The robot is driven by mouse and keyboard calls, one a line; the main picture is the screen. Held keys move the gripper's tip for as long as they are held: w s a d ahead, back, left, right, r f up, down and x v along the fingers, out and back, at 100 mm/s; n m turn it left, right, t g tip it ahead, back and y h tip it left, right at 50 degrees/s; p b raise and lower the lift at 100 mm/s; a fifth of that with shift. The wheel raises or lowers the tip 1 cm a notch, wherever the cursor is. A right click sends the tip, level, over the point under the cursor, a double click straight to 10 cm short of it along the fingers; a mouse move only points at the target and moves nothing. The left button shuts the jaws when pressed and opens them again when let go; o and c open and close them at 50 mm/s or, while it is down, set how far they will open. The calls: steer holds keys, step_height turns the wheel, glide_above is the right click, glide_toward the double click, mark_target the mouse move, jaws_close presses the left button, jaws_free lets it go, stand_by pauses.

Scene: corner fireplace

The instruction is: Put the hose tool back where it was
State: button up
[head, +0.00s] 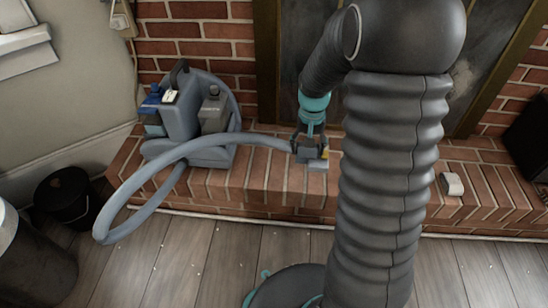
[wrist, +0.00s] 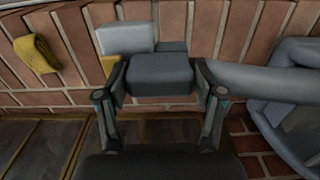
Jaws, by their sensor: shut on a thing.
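The hose tool (wrist: 160,72), a grey block, is held between the two fingers of my gripper (wrist: 163,98) in the wrist view. In the head view my gripper (head: 310,150) is shut on it over the brick hearth, left of my arm. A pale grey piece with yellow (wrist: 127,38) sits against the tool; I cannot tell whether it belongs to it. The grey-blue hose (head: 185,150) runs from the tool, loops out left past the hearth edge and back to the cleaning machine (head: 180,122). The machine stands upright on the hearth's left end; it partly shows in the wrist view (wrist: 288,95).
The brick hearth (head: 250,180) runs along the fireplace. A yellow cloth (wrist: 37,53) lies on the bricks in the wrist view. A small white object (head: 452,184) lies on the hearth at right. A black bucket (head: 67,195) stands on the floor at left. The wooden floor in front is mostly clear.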

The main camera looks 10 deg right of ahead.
steer(key=shift+w+a+f+b, duration=0.35)
steer(key=shift+w+a+f, duration=1.05)
steer(key=shift+f, duration=0.4)
steer(key=shift+w+a+f+b, duration=0.3)
steer(key=shift+w+a+f, duration=1.1)
steer(key=shift+f, duration=0.45)
steer(key=shift+w+a+f+b, duration=0.35)
steer(key=shift+w+a+f, duration=1.05)
steer(key=shift+f, duration=0.4)
steer(key=shift+d, duration=0.1)
steer(key=shift+f, duration=0.15)
steer(key=o, duration=1.2)
